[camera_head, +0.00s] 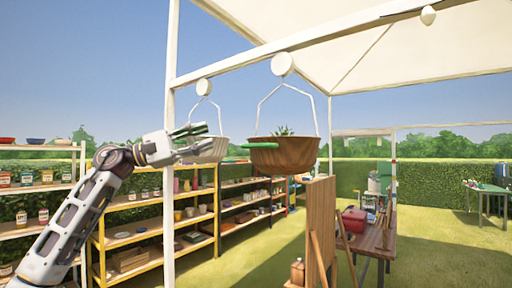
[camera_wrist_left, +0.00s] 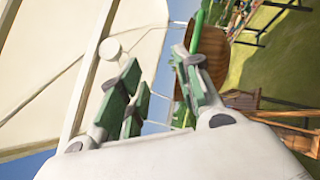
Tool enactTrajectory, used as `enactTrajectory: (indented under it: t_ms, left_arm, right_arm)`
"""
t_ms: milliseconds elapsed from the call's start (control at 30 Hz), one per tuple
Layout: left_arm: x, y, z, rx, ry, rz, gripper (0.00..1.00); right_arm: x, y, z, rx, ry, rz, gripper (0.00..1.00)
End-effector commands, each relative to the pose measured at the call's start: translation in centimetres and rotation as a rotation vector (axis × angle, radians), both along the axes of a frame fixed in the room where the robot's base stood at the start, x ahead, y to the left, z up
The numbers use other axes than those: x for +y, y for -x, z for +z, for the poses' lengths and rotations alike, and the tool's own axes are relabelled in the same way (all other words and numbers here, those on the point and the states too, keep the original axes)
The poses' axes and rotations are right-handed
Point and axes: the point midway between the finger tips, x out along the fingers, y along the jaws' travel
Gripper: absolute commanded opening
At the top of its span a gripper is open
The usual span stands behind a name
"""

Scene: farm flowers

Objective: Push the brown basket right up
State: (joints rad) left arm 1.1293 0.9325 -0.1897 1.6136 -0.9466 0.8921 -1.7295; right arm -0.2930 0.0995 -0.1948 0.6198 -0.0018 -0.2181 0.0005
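The brown basket (camera_head: 285,156) hangs by a pale wire hanger from a round white hook on the overhead beam. It has a green handle (camera_head: 258,146) on its left side and a small plant on top. My left gripper (camera_head: 190,138) is open and empty, left of the brown basket and apart from it, in front of a white hanging basket (camera_head: 212,150). In the left wrist view, the brown basket (camera_wrist_left: 212,52) shows beyond the right-hand finger of my left gripper (camera_wrist_left: 160,95), which partly covers it. My right gripper is not in view.
A white post (camera_head: 170,220) and overhead beam (camera_head: 340,42) frame the space. Yellow shelves (camera_head: 150,236) with pots stand below at left. A wooden board (camera_head: 320,225) and a table with a red box (camera_head: 354,220) stand below right.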

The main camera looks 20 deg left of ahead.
Motion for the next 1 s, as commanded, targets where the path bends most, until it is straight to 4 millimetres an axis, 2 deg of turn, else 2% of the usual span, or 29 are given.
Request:
enactTrajectory:
  t_ms: [100,300,533,1000]
  left_arm:
    - [-0.8,0.5,-1.8,-0.076,-0.136,-0.005,0.34]
    - [-1.7,1.4,-3.8,-0.217,-0.310,-0.017,0.34]
    - [-1.7,1.5,-4.0,-0.332,-0.374,0.008,0.34]
    - [-1.8,1.4,-3.9,-0.347,-0.380,0.011,0.34]
  right_arm:
    - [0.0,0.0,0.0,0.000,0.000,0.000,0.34]
    - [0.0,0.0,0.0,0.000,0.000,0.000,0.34]
    - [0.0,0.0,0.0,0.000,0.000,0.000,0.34]
    - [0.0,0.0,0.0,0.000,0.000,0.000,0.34]
